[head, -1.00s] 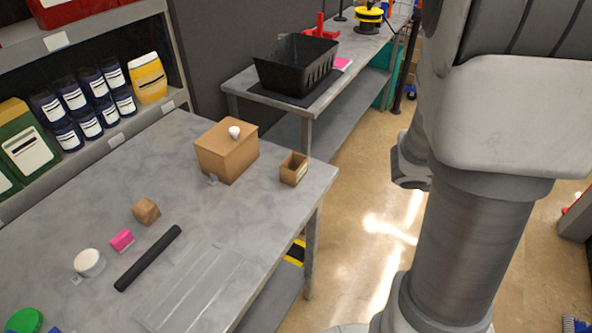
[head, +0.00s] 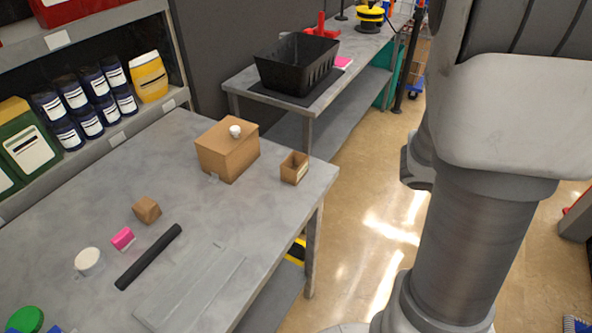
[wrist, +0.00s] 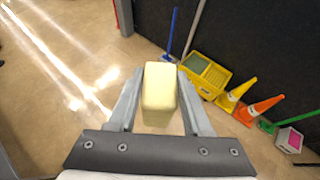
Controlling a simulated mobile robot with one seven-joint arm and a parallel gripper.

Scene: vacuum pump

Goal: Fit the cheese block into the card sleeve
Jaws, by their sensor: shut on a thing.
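The pale yellow cheese block (wrist: 160,88) is between the two fingers of my gripper (wrist: 160,92) in the wrist view. The gripper is shut on it and holds it over open floor. The gripper and the block are outside the head view. A small brown open-topped box (head: 295,168), which looks like the card sleeve, stands near the right edge of the grey table (head: 235,215) in the head view. Its opening faces up. The gripper is well apart from it.
A larger brown box (head: 228,150) with a small white thing on top stands left of the sleeve. A brown block (head: 146,210), a pink block (head: 123,238), a white round piece (head: 88,261) and a black bar (head: 148,257) lie nearer. A black crate (head: 297,64) is on the back table.

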